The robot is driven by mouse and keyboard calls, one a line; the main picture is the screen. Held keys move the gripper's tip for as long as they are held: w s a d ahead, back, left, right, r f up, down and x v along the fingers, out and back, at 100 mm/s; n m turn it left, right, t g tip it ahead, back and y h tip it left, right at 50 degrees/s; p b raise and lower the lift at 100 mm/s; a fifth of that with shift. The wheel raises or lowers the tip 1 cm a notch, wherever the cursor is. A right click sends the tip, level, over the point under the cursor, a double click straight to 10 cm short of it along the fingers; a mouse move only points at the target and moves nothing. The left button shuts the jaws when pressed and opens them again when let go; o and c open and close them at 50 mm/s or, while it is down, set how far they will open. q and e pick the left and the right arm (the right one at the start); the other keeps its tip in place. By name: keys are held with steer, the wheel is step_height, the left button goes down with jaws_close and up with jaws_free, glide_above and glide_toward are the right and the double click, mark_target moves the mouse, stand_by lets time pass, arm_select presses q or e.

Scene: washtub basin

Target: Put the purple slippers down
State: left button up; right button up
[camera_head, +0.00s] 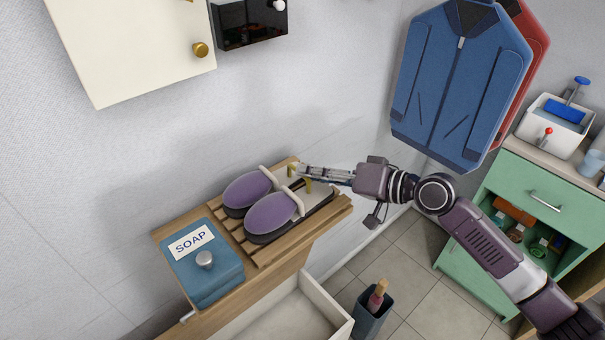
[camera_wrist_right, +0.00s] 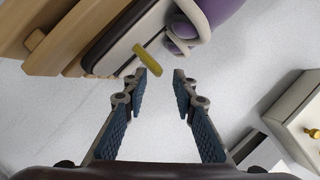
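The two purple slippers, one farther back (camera_head: 247,189) and one nearer (camera_head: 269,213), lie side by side on a slatted wooden shelf (camera_head: 341,210). Each has a pale strap and a dark sole. Yellow tabs show at their right ends. My right gripper (camera_head: 303,171) reaches in from the right at those ends. In the right wrist view the gripper (camera_wrist_right: 162,75) is open, with nothing between its fingers. A yellow tab (camera_wrist_right: 148,58) is just ahead of the fingertips, at the end of one slipper (camera_wrist_right: 212,14). My left gripper is not in view.
A cream cabinet (camera_head: 130,45) hangs above. A blue jacket (camera_head: 460,85) hangs at the upper right. A green cabinet (camera_head: 545,193) and a dark bin (camera_head: 371,312) stand to the right.

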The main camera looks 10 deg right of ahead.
steer(key=b+v, duration=0.2)
steer(key=v, duration=0.6)
steer(key=shift+s+d, duration=0.2)
steer(key=shift+d, duration=0.1)
